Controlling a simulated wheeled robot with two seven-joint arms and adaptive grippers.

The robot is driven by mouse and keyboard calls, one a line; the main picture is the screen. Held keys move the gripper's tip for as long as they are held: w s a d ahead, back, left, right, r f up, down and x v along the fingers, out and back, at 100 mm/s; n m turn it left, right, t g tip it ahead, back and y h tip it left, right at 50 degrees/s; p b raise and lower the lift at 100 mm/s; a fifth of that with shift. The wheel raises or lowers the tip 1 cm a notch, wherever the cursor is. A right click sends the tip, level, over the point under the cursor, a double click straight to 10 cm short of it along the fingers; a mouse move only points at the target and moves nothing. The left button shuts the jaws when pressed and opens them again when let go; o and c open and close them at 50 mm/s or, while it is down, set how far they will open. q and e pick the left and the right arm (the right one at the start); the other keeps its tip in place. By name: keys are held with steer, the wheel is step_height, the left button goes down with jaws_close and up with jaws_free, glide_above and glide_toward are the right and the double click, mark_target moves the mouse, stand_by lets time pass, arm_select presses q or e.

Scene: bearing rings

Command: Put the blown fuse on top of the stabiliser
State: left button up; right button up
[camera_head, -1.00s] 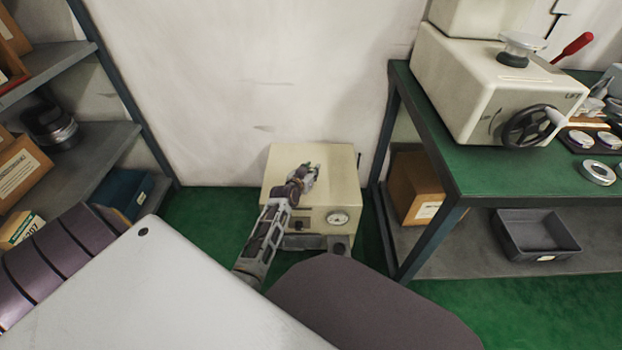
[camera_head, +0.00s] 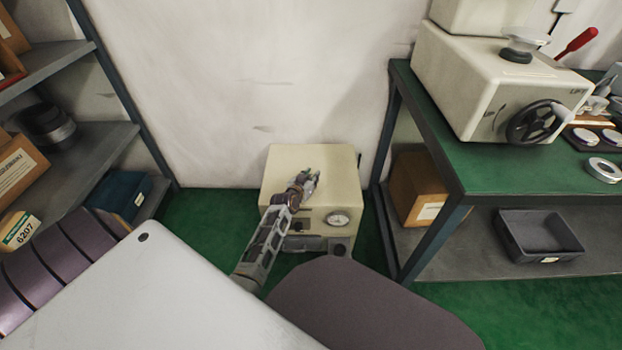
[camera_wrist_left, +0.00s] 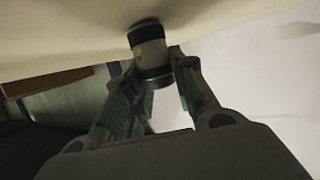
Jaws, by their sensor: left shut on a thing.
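The stabiliser (camera_head: 335,180) is a cream box with a round gauge on its front, standing on the green floor against the wall. My left gripper (camera_head: 312,176) is over its top. In the left wrist view the gripper (camera_wrist_left: 160,85) is shut on the blown fuse (camera_wrist_left: 151,54), a small cylinder with dark ends and a pale middle. One end of the fuse is at the cream top surface (camera_wrist_left: 75,30) of the stabiliser; I cannot tell for certain whether it touches. In the head view the fuse is too small to make out. My right gripper is not in view.
A green-topped bench (camera_head: 500,175) stands to the right, with a cream machine (camera_head: 490,85) and bearing rings (camera_head: 602,170) on it. A grey bin (camera_head: 535,240) and a cardboard box (camera_head: 415,190) are on its lower shelf. Shelving (camera_head: 90,155) stands at left.

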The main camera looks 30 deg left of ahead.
mark_target(311, 177)
arm_select(q)
steer(key=shift+f, duration=0.1)
steer(key=o, duration=1)
steer(key=shift+o, duration=0.2)
steer(key=shift+p+v, duration=0.5)
steer(key=shift+v, duration=0.6)
steer(key=shift+s+d+r, duration=0.1)
steer(key=shift+s+r, duration=0.15)
steer(key=shift+s, duration=0.1)
steer(key=shift+s+r+p, duration=0.1)
steer(key=shift+s+p, duration=0.2)
steer(key=p+v, duration=0.3)
steer(key=v, duration=0.5)
steer(key=shift+s, duration=0.15)
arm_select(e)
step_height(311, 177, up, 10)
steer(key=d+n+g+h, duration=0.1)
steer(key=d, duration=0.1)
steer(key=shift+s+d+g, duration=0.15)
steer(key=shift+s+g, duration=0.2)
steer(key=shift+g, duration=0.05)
